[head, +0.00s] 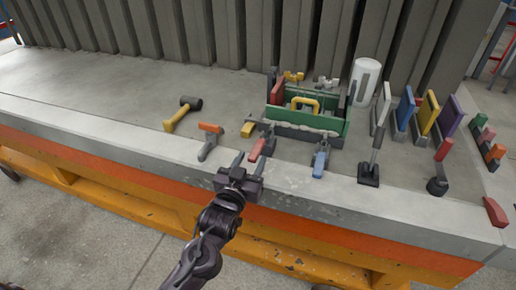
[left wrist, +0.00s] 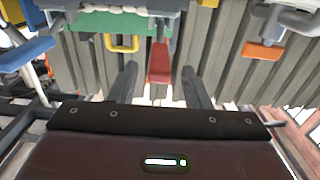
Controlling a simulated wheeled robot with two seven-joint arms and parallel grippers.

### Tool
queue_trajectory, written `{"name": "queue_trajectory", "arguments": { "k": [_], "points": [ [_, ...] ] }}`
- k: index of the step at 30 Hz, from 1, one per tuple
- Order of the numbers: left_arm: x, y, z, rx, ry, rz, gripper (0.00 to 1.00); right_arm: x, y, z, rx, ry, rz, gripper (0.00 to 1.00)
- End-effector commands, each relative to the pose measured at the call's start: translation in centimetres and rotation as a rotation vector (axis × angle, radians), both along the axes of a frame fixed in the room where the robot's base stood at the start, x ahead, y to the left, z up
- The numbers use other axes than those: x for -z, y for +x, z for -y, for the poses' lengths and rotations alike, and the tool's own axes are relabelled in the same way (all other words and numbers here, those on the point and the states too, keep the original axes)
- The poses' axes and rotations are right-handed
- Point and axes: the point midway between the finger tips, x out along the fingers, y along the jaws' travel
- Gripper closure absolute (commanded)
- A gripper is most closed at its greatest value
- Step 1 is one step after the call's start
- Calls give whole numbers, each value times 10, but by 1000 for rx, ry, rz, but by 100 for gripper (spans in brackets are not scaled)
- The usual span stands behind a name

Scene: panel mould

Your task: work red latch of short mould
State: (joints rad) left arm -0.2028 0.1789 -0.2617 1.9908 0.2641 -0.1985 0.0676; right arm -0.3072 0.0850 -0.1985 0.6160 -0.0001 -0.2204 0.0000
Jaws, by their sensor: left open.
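The red latch (head: 257,149) sits at the front of the short mould, a green box (head: 335,128) with a yellow handle (head: 304,104). My left gripper (head: 249,163) is open, just in front of the red latch over the bench's front edge. In the left wrist view the red latch (left wrist: 159,64) shows between the two open fingers (left wrist: 158,86), apart from both and beyond their tips. Whether the latch is open or shut is hard to tell. My right gripper is in neither view.
An orange-handled latch (head: 210,128) and a yellow one (head: 248,128) stand left of the red latch, a blue one (head: 321,160) right. A mallet (head: 184,112) lies further left. A scraper (head: 371,168) and coloured panels (head: 428,112) stand right. The bench's far left is clear.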

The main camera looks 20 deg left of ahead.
Motion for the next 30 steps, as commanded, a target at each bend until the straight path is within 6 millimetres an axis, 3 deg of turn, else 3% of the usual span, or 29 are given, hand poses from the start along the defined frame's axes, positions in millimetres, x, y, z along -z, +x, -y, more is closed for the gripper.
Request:
{"name": "queue_trajectory", "arguments": {
  "k": [3, 9, 20, 30],
  "points": [
    [-2, 21, 1, 0, 0, 2, 56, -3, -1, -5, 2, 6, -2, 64],
    [0, 44, 1, 0, 1, 0, 56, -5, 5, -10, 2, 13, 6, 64],
    [1, 49, 2, 0, 1, -2, 56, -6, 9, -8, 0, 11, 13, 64],
    [1, 49, 2, 0, 1, -2, 100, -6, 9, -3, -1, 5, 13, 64]
  ]
}}
